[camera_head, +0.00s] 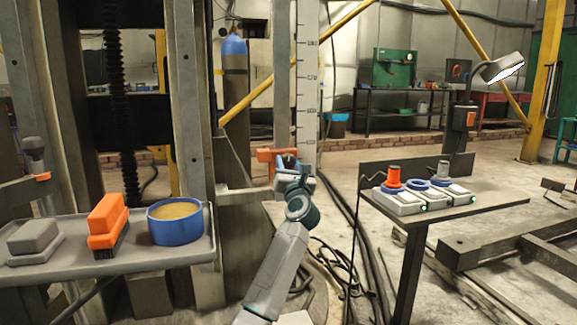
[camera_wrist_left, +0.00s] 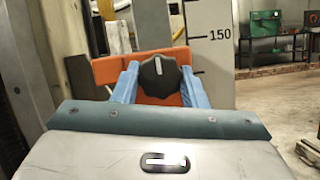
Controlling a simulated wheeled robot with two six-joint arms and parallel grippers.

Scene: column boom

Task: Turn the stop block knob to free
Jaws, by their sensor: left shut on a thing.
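The stop block (camera_wrist_left: 110,72) is an orange block against the grey column with the height scale. In the head view the orange stop block (camera_head: 268,155) shows just behind my left gripper (camera_head: 290,168), and the knob is hidden there. No lettering for the knob's positions can be read. My right gripper is not in view.
A grey tray (camera_head: 110,265) at left holds a grey block, an orange brush (camera_head: 107,220) and a blue tub (camera_head: 175,222). A small table (camera_head: 460,220) at right holds several devices and a lamp. Cables lie on the floor between.

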